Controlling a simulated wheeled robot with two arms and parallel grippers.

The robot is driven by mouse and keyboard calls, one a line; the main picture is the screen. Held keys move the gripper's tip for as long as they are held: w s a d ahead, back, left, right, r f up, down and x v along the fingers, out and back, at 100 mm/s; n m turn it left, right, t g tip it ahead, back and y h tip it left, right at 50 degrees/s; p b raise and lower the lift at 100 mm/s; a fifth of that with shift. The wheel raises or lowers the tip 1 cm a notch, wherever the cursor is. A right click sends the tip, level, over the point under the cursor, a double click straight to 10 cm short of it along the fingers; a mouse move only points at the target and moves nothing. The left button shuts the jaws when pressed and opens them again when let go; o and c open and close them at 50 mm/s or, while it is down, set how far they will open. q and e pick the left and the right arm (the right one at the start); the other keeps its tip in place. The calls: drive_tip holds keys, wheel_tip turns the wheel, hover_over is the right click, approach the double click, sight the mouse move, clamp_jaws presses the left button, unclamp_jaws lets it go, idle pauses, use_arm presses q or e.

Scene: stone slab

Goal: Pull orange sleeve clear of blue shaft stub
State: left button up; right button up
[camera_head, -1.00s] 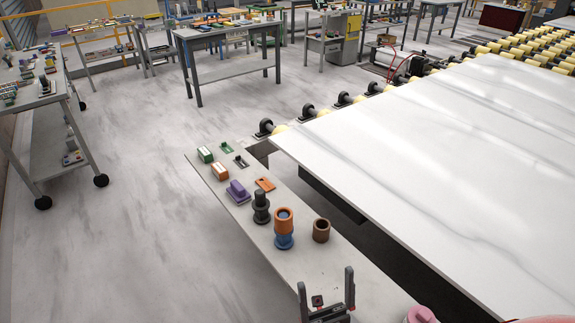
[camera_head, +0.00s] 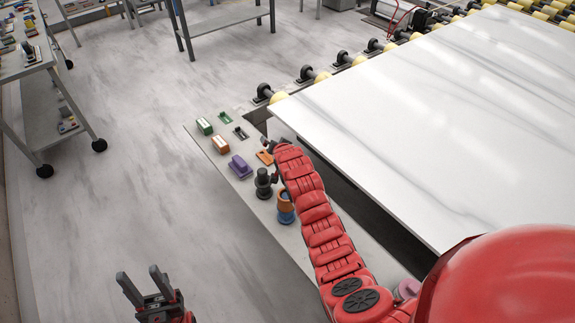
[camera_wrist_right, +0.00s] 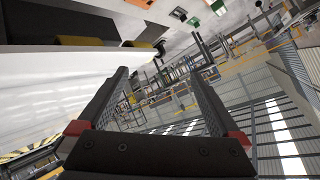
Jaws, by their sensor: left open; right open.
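The orange sleeve (camera_head: 284,195) stands upright on the blue shaft stub (camera_head: 286,217) in the head view. My red right arm covers part of the sleeve's right side; whether it touches cannot be told. My left gripper (camera_head: 139,272) is open and empty, low at the left over the floor, well away from the sleeve. My right gripper (camera_wrist_right: 157,72) shows open and empty in the right wrist view, its fingers pointing out toward the room. In the head view that arm reaches up past the sleeve, and its gripper is hard to make out.
The narrow grey bench (camera_head: 230,160) also carries a black stepped post (camera_head: 263,183), a purple block (camera_head: 240,166), an orange-brown block (camera_head: 220,144) and a green block (camera_head: 204,125). The large white slab (camera_head: 430,130) borders the bench on the right. Open floor lies left.

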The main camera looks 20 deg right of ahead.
drive_tip(key=s+d+m+g, duration=0.1)
drive_tip(key=s+m+g, duration=0.2)
drive_tip(key=g, duration=0.2)
wheel_tip(320, 180, up, 3)
drive_tip(key=m+g, duration=0.3)
drive_tip(key=g, duration=0.3)
hover_over(288, 199)
drive_tip(key=w, duration=0.1)
drive_tip(key=shift+y, duration=0.3)
drive_tip(key=f+b, duration=0.2)
drive_tip(key=f, duration=0.1)
drive_tip(key=f+b, duration=0.2)
drive_tip(key=b, duration=0.1)
drive_tip(key=f+b, duration=0.2)
drive_tip(key=f, duration=0.1)
drive_tip(key=shift+w+d+f, duration=0.2)
drive_tip(key=shift+w+f, duration=0.1)
drive_tip(key=shift+f, duration=0.4)
wheel_tip(288, 199, down, 5)
drive_tip(key=shift+f+p, duration=0.15)
drive_tip(key=shift+p, duration=0.8)
drive_tip(key=shift+f, duration=0.9)
